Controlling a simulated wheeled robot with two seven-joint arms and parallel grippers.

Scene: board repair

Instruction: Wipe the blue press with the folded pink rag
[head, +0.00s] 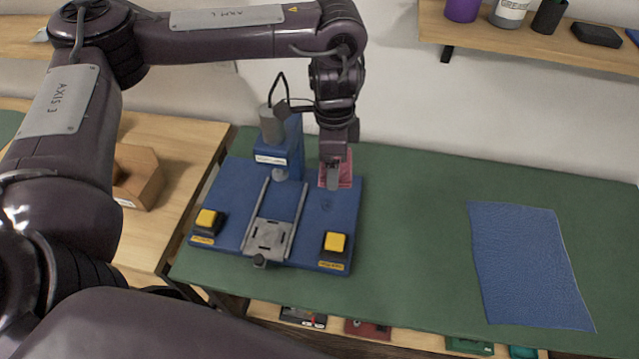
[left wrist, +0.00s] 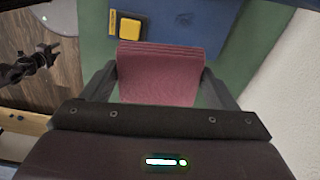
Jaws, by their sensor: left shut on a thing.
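The blue press (head: 323,226) stands on the green table mat, with a grey head on its post, a metal fixture and two yellow buttons. The folded pink rag (head: 346,168) is at the back right part of its base. My left gripper (head: 333,186) is shut on the rag, pointing down there. In the left wrist view the rag (left wrist: 160,72) fills the space between both fingers, and part of the press (left wrist: 200,20) shows beyond it. I cannot tell whether the rag touches the base.
A blue cloth (head: 528,265) lies flat on the right of the green mat (head: 420,240). A wooden block (head: 139,178) is on the wooden table at left. A wall shelf (head: 535,45) holds cups at upper right. The mat between press and cloth is clear.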

